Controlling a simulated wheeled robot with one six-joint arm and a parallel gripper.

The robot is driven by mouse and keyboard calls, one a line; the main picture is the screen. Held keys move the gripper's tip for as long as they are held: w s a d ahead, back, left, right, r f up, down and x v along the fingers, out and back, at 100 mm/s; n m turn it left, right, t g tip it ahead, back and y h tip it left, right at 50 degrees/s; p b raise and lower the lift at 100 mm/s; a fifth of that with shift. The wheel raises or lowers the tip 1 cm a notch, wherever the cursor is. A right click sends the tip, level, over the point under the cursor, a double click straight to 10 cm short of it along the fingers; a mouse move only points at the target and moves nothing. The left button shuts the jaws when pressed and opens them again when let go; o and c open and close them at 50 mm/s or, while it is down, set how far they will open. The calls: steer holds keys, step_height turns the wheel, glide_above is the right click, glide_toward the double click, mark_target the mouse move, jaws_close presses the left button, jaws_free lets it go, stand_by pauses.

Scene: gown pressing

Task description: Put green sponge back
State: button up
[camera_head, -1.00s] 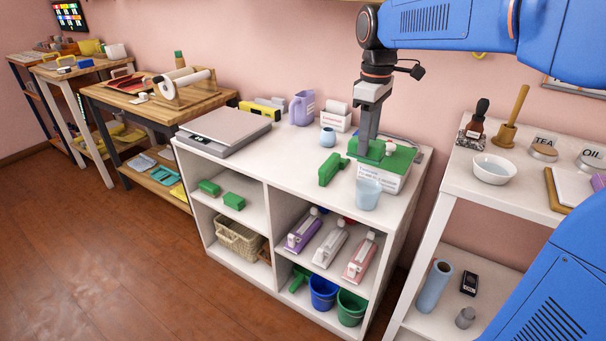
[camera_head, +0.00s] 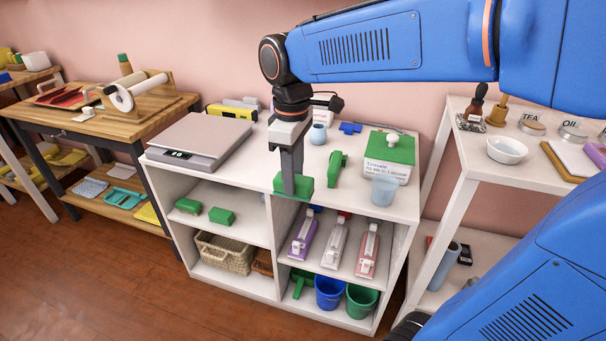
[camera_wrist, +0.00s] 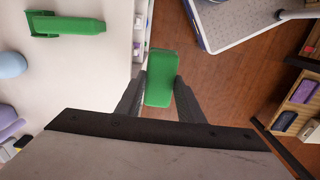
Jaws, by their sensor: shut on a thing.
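My gripper (camera_head: 291,184) is shut on a green sponge (camera_head: 306,188). In the head view it hangs by the front edge of the white cabinet (camera_head: 235,178), above its middle divider. In the wrist view the sponge (camera_wrist: 160,65) sits between the two fingers, with wooden floor below it, just off the cabinet top's edge. Two more green sponges lie on the upper left shelf, one at left (camera_head: 188,206) and one at right (camera_head: 222,216). The shelf space between and beside them is partly shadowed.
The cabinet top bears a scale (camera_head: 190,141), a green tool (camera_head: 337,168), a green-lidded box (camera_head: 387,161) and a pale blue cup (camera_head: 384,190). A basket (camera_head: 224,254) and buckets (camera_head: 329,292) are below.

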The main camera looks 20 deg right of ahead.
steer(key=w+d+f, duration=0.1)
steer(key=w, duration=0.1)
steer(key=w+d+f, duration=0.1)
steer(key=w+d, duration=0.1)
steer(key=w+d+f, duration=0.1)
steer(key=w+f, duration=0.1)
steer(key=shift+w+d+f, duration=0.1)
steer(key=shift+w+d, duration=0.2)
steer(key=shift+d, duration=0.1)
steer(key=shift+w+d+f, duration=0.95)
steer(key=shift+w+f, duration=0.2)
steer(key=shift+w, duration=0.1)
steer(key=shift+f, duration=0.15)
steer(key=o, duration=1.1)
